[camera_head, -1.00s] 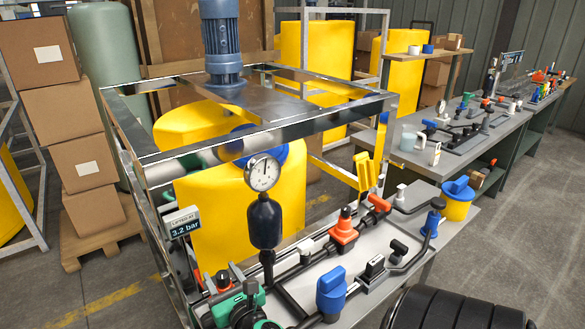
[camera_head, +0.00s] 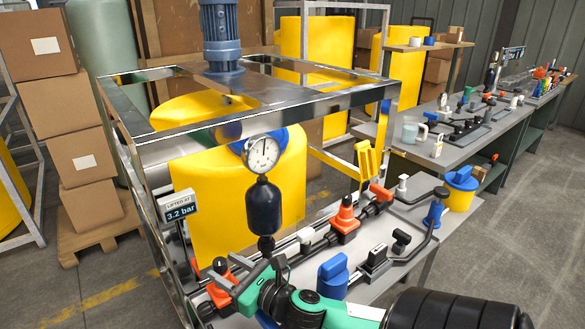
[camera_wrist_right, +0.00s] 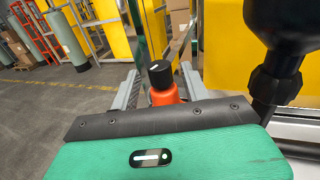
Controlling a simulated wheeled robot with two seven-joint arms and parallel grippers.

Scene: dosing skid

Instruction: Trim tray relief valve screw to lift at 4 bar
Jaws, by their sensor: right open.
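An orange relief valve (camera_head: 222,272) with a black knob on top stands at the lower left of the skid. In the right wrist view the orange valve (camera_wrist_right: 164,93) and its black knob (camera_wrist_right: 160,73) show between the two grey fingers. My right gripper (camera_head: 240,284) is open, with its fingers on either side of the valve; I cannot tell whether they touch it. A round pressure gauge (camera_head: 262,153) sits above a black bulb (camera_head: 263,207). My left gripper is out of view.
Another orange valve (camera_head: 345,217) with an orange cone top stands further back on the line. A blue-handled valve (camera_head: 333,275) is right of my gripper. The metal frame (camera_head: 300,117) rises behind. A yellow bucket (camera_head: 459,192) stands at the right.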

